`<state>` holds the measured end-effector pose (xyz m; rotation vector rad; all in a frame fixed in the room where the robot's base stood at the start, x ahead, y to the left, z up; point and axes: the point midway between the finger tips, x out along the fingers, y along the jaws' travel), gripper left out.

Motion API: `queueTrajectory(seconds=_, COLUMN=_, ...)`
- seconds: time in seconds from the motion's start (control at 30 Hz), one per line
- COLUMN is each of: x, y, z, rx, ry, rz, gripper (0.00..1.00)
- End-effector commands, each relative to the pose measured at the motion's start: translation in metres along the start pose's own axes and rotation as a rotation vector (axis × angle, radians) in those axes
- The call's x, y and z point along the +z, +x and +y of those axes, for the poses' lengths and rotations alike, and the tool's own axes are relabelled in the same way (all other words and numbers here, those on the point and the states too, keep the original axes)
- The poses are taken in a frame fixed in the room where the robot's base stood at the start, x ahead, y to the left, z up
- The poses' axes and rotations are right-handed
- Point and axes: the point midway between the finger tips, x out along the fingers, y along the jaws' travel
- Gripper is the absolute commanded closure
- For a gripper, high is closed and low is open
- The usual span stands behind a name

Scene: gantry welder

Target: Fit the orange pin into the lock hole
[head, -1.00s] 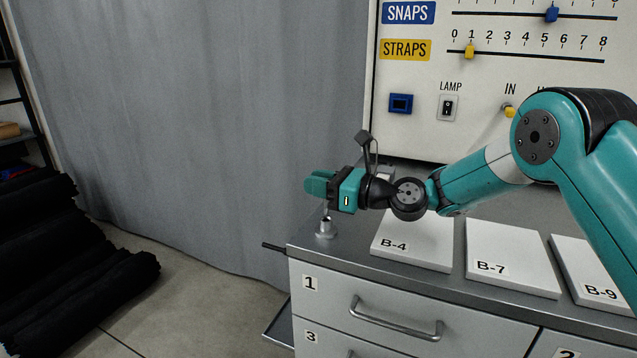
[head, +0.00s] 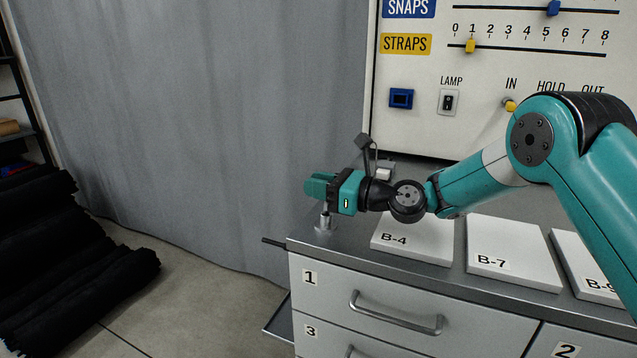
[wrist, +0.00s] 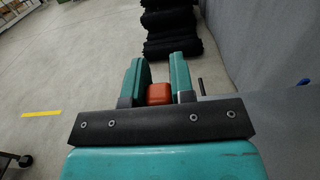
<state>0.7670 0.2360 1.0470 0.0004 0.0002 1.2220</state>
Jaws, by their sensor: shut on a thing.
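My gripper (head: 320,187) is shut on the orange pin (wrist: 158,93), whose orange head shows between the two teal fingers in the wrist view. In the head view the fingers hide that head, and a short grey shaft shows below them. A small metal socket (head: 325,222), which looks like the lock, stands on the counter's left front corner directly under the fingers. The shaft's lower end is at or just above the socket's top. I cannot tell whether it has entered the hole.
White plates B-4 (head: 412,239), B-7 (head: 513,258) and B-9 (head: 590,275) lie on the grey counter right of the socket. A dark rod (head: 273,242) juts from the counter's left edge. A control panel (head: 430,130) stands behind, and a grey curtain (head: 200,120) hangs at left.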

Motion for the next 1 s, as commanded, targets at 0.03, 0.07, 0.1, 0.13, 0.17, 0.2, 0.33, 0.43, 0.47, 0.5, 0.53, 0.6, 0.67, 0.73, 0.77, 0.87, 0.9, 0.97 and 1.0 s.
queueTrajectory(seconds=0.03, x=-0.002, y=0.0, z=0.0, rx=0.0, ry=0.0, rz=0.0, gripper=1.0)
queueTrajectory(seconds=0.07, x=-0.003, y=0.0, z=0.0, rx=0.0, ry=0.0, rz=0.0, gripper=1.0)
queueTrajectory(seconds=0.1, x=-0.004, y=0.0, z=0.0, rx=0.0, ry=0.0, rz=0.0, gripper=1.0)
queueTrajectory(seconds=0.13, x=-0.004, y=0.0, z=0.0, rx=0.0, ry=0.0, rz=0.0, gripper=1.0)
queueTrajectory(seconds=0.17, x=-0.005, y=0.0, z=0.0, rx=0.0, ry=0.0, rz=0.0, gripper=1.0)
queueTrajectory(seconds=0.2, x=-0.006, y=0.0, z=0.0, rx=0.0, ry=0.0, rz=0.0, gripper=1.0)
queueTrajectory(seconds=0.33, x=-0.01, y=0.0, z=0.0, rx=0.0, ry=0.0, rz=0.0, gripper=1.0)
queueTrajectory(seconds=0.43, x=-0.012, y=0.0, z=0.0, rx=0.0, ry=0.0, rz=0.0, gripper=1.0)
queueTrajectory(seconds=0.47, x=-0.013, y=0.0, z=0.0, rx=0.0, ry=-0.001, rz=0.0, gripper=1.0)
queueTrajectory(seconds=0.5, x=-0.014, y=0.0, z=0.0, rx=0.0, ry=-0.001, rz=0.0, gripper=1.0)
queueTrajectory(seconds=0.53, x=-0.014, y=0.0, z=0.0, rx=0.0, ry=-0.001, rz=0.0, gripper=1.0)
queueTrajectory(seconds=0.6, x=-0.016, y=0.0, z=0.0, rx=0.0, ry=-0.001, rz=0.0, gripper=1.0)
queueTrajectory(seconds=0.67, x=-0.018, y=0.0, z=0.0, rx=0.0, ry=0.0, rz=0.0, gripper=1.0)
queueTrajectory(seconds=0.73, x=-0.019, y=0.0, z=0.0, rx=0.0, ry=0.0, rz=-0.001, gripper=1.0)
queueTrajectory(seconds=0.77, x=-0.02, y=0.0, z=0.0, rx=0.0, ry=0.0, rz=0.0, gripper=1.0)
queueTrajectory(seconds=0.87, x=-0.022, y=0.0, z=0.0, rx=0.0, ry=0.0, rz=-0.001, gripper=1.0)
queueTrajectory(seconds=0.9, x=-0.023, y=0.0, z=0.0, rx=0.0, ry=0.0, rz=-0.001, gripper=0.75)
queueTrajectory(seconds=0.97, x=-0.022, y=0.0, z=0.0, rx=0.0, ry=0.0, rz=-0.001, gripper=0.61)
queueTrajectory(seconds=1.0, x=-0.022, y=0.0, z=0.0, rx=0.0, ry=0.0, rz=-0.001, gripper=0.52)
